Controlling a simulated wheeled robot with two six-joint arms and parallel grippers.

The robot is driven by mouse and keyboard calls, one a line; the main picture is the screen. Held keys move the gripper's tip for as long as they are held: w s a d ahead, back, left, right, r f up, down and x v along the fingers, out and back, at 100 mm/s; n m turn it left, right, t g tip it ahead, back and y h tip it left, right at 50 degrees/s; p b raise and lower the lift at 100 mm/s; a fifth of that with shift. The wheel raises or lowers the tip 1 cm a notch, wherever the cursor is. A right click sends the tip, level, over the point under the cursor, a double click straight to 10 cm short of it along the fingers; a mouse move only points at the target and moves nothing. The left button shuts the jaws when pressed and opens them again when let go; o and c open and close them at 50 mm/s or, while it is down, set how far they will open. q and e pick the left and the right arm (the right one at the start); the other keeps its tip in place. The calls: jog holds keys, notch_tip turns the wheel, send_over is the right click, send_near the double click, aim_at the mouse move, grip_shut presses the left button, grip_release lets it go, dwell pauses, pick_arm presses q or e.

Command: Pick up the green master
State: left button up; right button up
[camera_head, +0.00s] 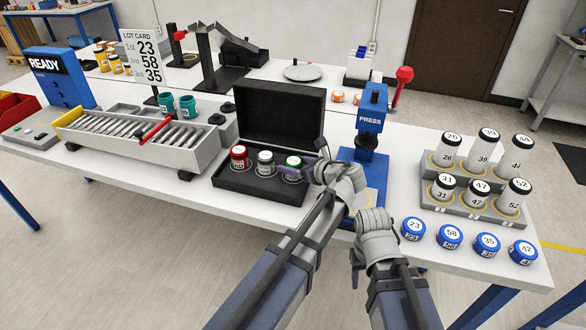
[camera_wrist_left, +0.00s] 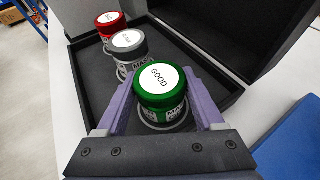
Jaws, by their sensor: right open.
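The green master (camera_head: 292,167) is a small jar with a green lid, at the right end of a row in an open black case (camera_head: 243,187). In the left wrist view the green master (camera_wrist_left: 161,93) stands upright in its ring, its label reading GOOD. My left gripper (camera_head: 303,168) is at the jar. Its purple fingers (camera_wrist_left: 161,100) flank the jar closely on both sides; whether they press on it I cannot tell. My right gripper (camera_head: 356,262) is open at the table's front edge, its fingers partly hidden by its wrist.
A red-lidded jar (camera_head: 239,157) and a grey-lidded jar (camera_head: 265,163) share the case. Its raised lid (camera_head: 280,112) stands behind them. A blue press (camera_head: 371,125) stands just right. Blue pucks (camera_head: 449,237) and a rack of white bottles (camera_head: 470,205) are further right.

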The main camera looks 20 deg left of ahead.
aim_at(293, 160)
pick_arm(q)
grip_shut()
dwell(0.3)
notch_tip(293, 160, up, 10)
jog(key=p, duration=1)
